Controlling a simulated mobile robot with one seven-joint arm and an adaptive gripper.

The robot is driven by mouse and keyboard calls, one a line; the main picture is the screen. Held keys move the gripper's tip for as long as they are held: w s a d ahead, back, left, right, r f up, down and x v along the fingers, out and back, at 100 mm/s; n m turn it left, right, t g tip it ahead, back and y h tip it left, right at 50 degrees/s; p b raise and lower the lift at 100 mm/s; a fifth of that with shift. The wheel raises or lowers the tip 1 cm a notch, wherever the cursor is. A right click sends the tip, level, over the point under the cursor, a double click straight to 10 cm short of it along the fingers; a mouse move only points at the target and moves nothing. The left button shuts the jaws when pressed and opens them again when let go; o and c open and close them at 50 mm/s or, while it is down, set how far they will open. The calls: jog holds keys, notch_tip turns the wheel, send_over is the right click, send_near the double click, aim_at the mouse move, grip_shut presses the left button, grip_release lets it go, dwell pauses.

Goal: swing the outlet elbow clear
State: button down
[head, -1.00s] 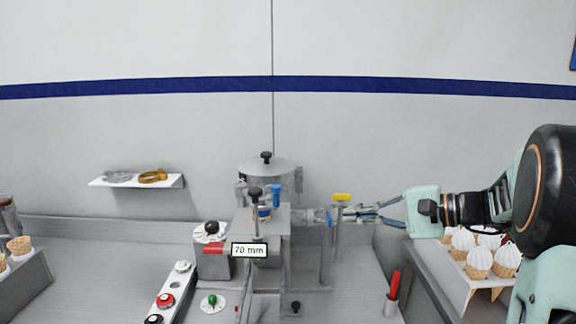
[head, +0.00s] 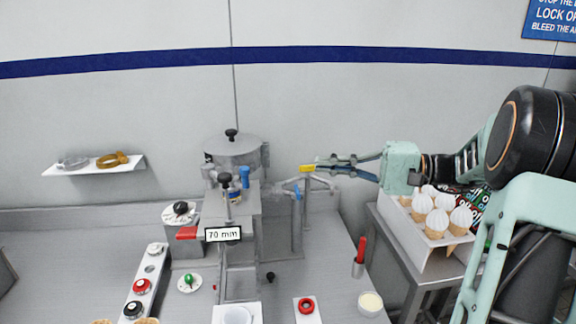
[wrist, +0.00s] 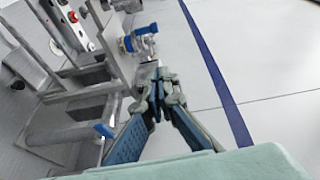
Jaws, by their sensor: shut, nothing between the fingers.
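The grey metal filler (head: 240,205) stands on the bench in the head view. A grey outlet pipe with a blue fitting (head: 298,192) shows on its right side, beside an upright post (head: 297,232) and a yellow tab (head: 307,168). I cannot tell exactly where the elbow itself begins. My gripper (head: 320,162) is shut and empty, its fingertips close to the yellow tab; I cannot tell whether they touch. In the wrist view, the fingertips (wrist: 157,80) are together, near a grey pipe part with a blue ring (wrist: 140,40). The yellow tab does not show there.
A rack of white-topped cones (head: 435,215) stands on the right beneath my arm. A red-handled tool in a cup (head: 360,256) stands at the bench's right edge.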

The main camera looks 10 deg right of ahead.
jog(key=s+a+p+x, duration=0.1)
jog(key=s+p+x, duration=0.1)
jog(key=x, duration=1)
jog(key=shift+s+a, duration=0.2)
jog(key=shift+s, duration=0.1)
jog(key=shift+f, duration=0.2)
